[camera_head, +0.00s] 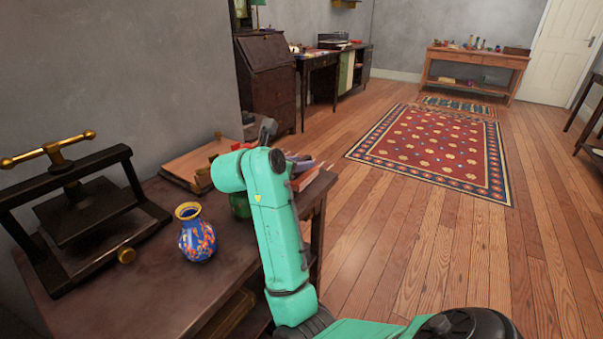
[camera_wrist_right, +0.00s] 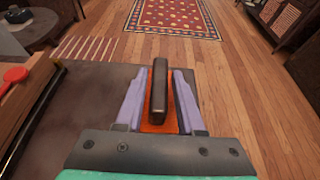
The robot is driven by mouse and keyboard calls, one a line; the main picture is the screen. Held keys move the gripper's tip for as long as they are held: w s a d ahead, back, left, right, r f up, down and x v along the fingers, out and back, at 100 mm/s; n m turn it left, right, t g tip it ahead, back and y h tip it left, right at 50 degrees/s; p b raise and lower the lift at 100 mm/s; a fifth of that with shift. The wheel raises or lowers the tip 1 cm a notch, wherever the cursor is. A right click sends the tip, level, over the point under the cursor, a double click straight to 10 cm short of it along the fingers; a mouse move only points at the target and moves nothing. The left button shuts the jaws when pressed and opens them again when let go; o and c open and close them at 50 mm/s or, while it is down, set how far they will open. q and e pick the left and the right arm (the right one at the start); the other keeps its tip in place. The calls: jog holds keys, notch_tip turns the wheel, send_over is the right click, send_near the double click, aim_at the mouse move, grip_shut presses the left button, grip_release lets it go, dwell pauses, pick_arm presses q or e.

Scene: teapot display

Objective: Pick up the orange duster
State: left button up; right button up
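The orange duster shows in the right wrist view, with a dark upright handle (camera_wrist_right: 158,92) and an orange body (camera_wrist_right: 154,127) below it. It is at the table's edge. My right gripper (camera_wrist_right: 160,80) has its two pale purple fingers on either side of the duster, pointing forward. Gaps show between the fingers and the handle, so the gripper looks open around it. Whether the fingers touch the orange body is unclear. In the head view my right gripper (camera_head: 300,165) is partly hidden behind my green arm at the table's far right end. My left gripper is out of view.
The dark table (camera_head: 150,290) holds a black press with brass handles (camera_head: 75,205), a blue patterned vase (camera_head: 197,236) and a wooden board (camera_head: 200,160). A red spoon-like object (camera_wrist_right: 14,75) lies left in the wrist view. Open floor and a red rug (camera_head: 430,145) lie beyond.

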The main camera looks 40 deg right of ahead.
jog(key=shift+d+f, duration=0.1)
jog(key=shift+f, duration=0.05)
grip_shut()
jog(key=shift+w+r, duration=0.1)
jog(key=shift+r, duration=0.25)
pick_arm(q)
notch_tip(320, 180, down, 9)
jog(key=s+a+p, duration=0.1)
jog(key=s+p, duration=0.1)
jog(key=p, duration=0.1)
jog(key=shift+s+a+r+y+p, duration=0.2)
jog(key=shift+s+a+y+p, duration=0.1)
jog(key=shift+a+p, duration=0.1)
pick_arm(e)
notch_tip(320, 180, up, 19)
jog(key=shift+r, duration=0.2)
